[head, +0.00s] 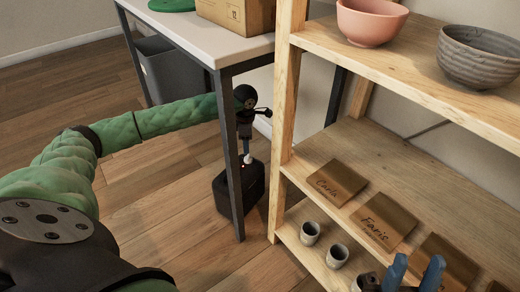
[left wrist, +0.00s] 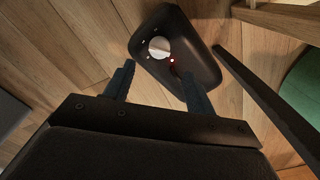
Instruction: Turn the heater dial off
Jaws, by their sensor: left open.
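The heater (head: 256,196) is a black box on the wood floor, partly behind the table leg. In the left wrist view the heater (left wrist: 200,62) has a round white dial (left wrist: 160,47) and a small lit red light on its top. The dial (head: 248,158) also shows small in the head view. My left gripper (left wrist: 158,72) is open above the heater; its two fingers appear on either side of the dial with nothing between them. I cannot tell whether they touch it. My right gripper (head: 414,268) is open and empty at the lower right, in front of the shelf.
A metal table leg (head: 230,160) stands close beside my left gripper and the heater. A wooden shelf (head: 284,110) with bowls, cups and name boards is on the right. A grey bin (head: 165,72) stands under the table. The floor at left is clear.

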